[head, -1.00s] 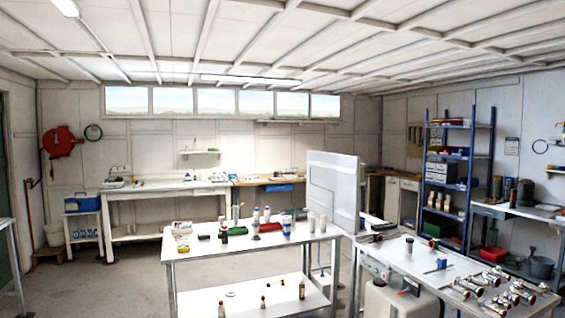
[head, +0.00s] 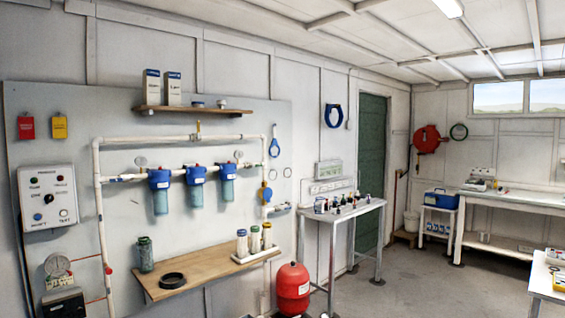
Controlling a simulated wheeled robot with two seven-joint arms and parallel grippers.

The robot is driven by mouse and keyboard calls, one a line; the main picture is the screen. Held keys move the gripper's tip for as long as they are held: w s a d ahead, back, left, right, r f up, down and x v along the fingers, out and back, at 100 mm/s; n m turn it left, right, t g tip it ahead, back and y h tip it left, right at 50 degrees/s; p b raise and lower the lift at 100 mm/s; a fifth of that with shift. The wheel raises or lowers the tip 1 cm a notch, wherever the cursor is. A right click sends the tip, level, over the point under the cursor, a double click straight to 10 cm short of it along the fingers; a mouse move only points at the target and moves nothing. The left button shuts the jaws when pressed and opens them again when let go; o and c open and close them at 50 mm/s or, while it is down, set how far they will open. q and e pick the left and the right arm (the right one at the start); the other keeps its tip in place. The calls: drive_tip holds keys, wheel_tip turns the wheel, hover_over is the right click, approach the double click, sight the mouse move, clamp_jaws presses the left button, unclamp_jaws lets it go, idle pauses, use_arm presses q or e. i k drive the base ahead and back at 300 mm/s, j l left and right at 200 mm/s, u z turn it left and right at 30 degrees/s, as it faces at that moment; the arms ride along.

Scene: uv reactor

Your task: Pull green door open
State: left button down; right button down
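The green door (head: 371,172) is in the wall right of centre in the head view. It is a tall dark green panel and looks shut. A small metal table partly covers its lower left side, and I cannot make out a handle. Neither of my grippers is in view.
The metal table (head: 345,215) with small bottles stands just left of the door. A red tank (head: 293,289) is on the floor before it, beside a wooden shelf (head: 205,272). The floor (head: 425,272) right of the table is clear. A white workbench (head: 505,233) stands at the right.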

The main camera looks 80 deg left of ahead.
sight(372, 108)
drive_tip(key=u, duration=2)
drive_tip(key=i+z, duration=0.25)
drive_tip(key=i, duration=3.85)
drive_tip(key=i+u, duration=0.1)
drive_tip(key=i, duration=1.35)
drive_tip(key=i+l, duration=0.2)
drive_tip(key=i, duration=1.3)
